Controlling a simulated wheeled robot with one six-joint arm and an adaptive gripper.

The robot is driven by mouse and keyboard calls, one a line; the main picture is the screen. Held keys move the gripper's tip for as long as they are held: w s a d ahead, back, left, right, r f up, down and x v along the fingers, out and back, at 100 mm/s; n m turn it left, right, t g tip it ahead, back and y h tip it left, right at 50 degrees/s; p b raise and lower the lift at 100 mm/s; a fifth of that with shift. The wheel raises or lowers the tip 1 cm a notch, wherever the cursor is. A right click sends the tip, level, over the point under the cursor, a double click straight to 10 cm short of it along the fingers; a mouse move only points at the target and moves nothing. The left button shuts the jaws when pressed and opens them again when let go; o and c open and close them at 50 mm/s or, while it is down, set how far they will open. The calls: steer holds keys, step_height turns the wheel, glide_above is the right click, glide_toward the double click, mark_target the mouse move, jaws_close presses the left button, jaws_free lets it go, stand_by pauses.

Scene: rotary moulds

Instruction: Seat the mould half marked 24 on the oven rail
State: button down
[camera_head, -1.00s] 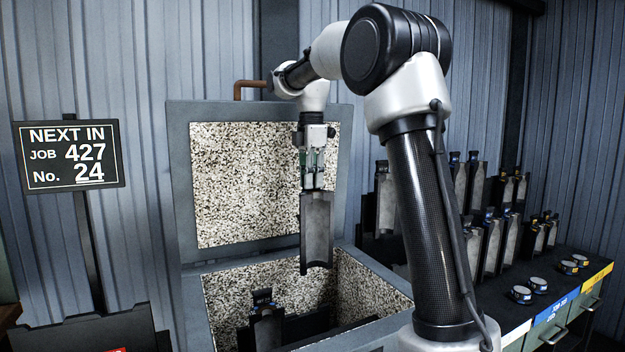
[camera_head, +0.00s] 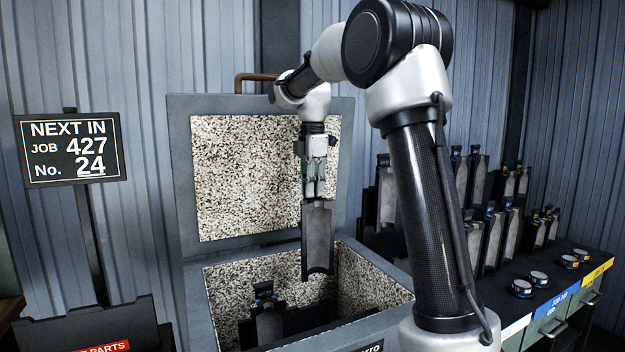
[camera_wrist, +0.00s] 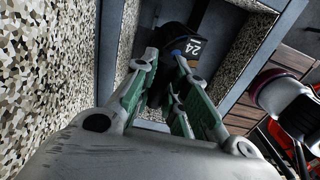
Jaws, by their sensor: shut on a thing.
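My gripper (camera_head: 316,190) is shut on the top of a grey mould half (camera_head: 318,238). The mould half hangs upright, its lower end within the outline of the open oven (camera_head: 190,300). Another mould half (camera_head: 268,322) with a dark top stands inside the oven, left of the held one. A dark strip low in the oven may be the rail; the oven's front wall hides much of it.
The oven's raised lid (camera_head: 250,180) stands behind my gripper. A sign (camera_head: 70,148) reads job 427, No. 24. At right a bench holds several mould halves (camera_head: 490,235) and small round tins (camera_head: 522,288). A dark parts bin (camera_head: 85,328) stands at the left front.

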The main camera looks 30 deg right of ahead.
glide_above(312, 261)
steer(key=shift+d+f, duration=0.1)
steer(key=shift+f, duration=6.15)
step_height(312, 261, down, 2)
steer(key=shift+s, duration=0.1)
steer(key=shift+f, duration=3.9)
steer(key=shift+w, duration=0.35)
steer(key=shift+f, duration=1.65)
